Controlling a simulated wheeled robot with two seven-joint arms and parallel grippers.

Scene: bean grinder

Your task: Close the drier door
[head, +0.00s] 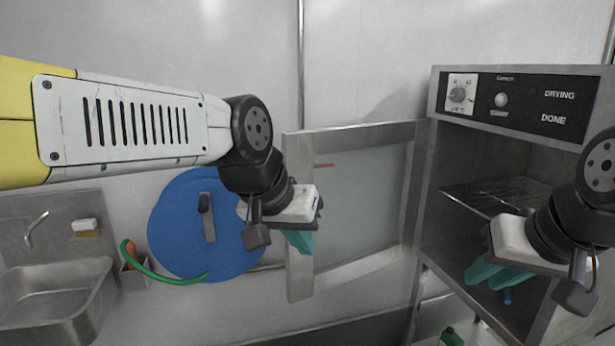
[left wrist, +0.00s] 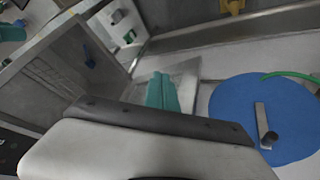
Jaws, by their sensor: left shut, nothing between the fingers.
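The drier (head: 520,100) is a metal cabinet on the right of the head view. Its door (head: 350,265), a metal frame around a pale pane, stands open to the left of the cabinet opening. My left gripper (head: 300,243) is shut and empty, in front of the door's free left edge in the head view. In the left wrist view its teal fingers (left wrist: 162,92) are together and overlap a metal frame part; I cannot tell whether they touch it. My right gripper (head: 498,274) is in front of the cabinet opening, fingers pointing left and down; their gap is unclear.
Inside the drier is a wire shelf (head: 490,193). A blue disc (head: 185,240) with a handle stands out from the wall left of the door, with a green hose (head: 160,272) nearby. A metal sink (head: 45,295) is at the far left.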

